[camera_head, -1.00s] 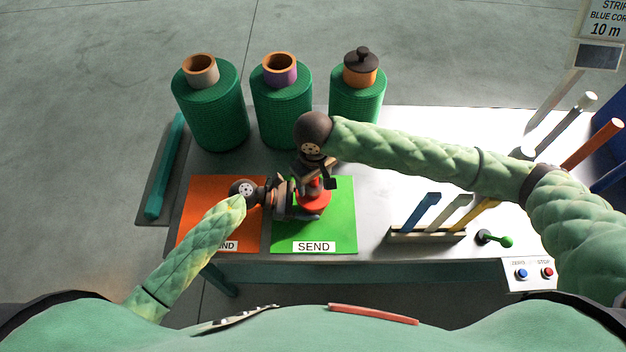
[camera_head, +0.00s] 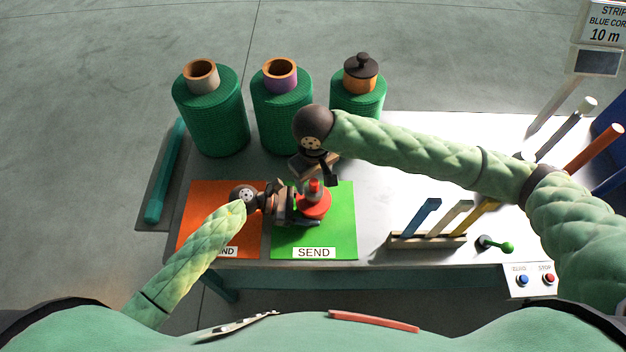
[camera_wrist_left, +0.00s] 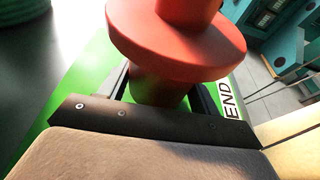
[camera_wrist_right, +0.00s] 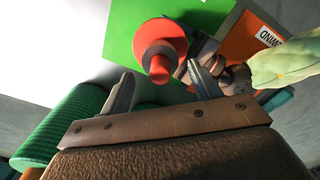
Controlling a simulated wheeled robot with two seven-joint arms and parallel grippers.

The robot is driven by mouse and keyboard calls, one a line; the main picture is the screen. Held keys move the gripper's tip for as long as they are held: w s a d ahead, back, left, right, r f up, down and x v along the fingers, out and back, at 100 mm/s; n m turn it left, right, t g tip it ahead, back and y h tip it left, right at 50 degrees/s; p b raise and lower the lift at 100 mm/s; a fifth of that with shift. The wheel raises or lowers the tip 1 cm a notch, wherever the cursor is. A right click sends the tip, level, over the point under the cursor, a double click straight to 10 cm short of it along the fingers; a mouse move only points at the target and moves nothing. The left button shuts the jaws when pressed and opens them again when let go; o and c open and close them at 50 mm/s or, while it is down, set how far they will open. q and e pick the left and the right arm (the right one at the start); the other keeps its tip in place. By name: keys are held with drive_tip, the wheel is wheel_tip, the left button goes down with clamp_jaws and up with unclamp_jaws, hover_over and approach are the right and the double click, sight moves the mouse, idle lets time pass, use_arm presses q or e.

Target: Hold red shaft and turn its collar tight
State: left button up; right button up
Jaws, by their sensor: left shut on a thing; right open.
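The red shaft (camera_head: 313,187) stands upright on the green SEND mat (camera_head: 340,225), with a wide red collar (camera_head: 316,206) around it. My left gripper (camera_head: 290,205) is shut on the red shaft below the collar; the left wrist view shows its fingers on both sides of the lower shaft (camera_wrist_left: 158,90). My right gripper (camera_head: 322,172) is above and behind the shaft, open and empty. In the right wrist view the red collar (camera_wrist_right: 172,40) and shaft top lie beyond the open fingers (camera_wrist_right: 160,88), apart from them.
Green netting rolls (camera_head: 210,110) stand behind the work area. An orange mat (camera_head: 205,215) lies left of the green one. A rack with coloured strips (camera_head: 425,240), a green-knobbed lever (camera_head: 497,245) and a button box (camera_head: 533,280) are at right.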

sight(313, 189)
use_arm(q)
drive_tip(key=shift+w+d+f, duration=0.1)
use_arm(e)
drive_tip(key=shift+r, duration=0.9)
drive_tip(key=shift+d+r, duration=0.1)
drive_tip(key=shift+r, duration=0.6)
drive_tip(key=shift+w, duration=0.1)
drive_tip(key=n, duration=0.5)
drive_tip(key=shift+n, duration=0.3)
drive_tip(key=shift+f, duration=4.2)
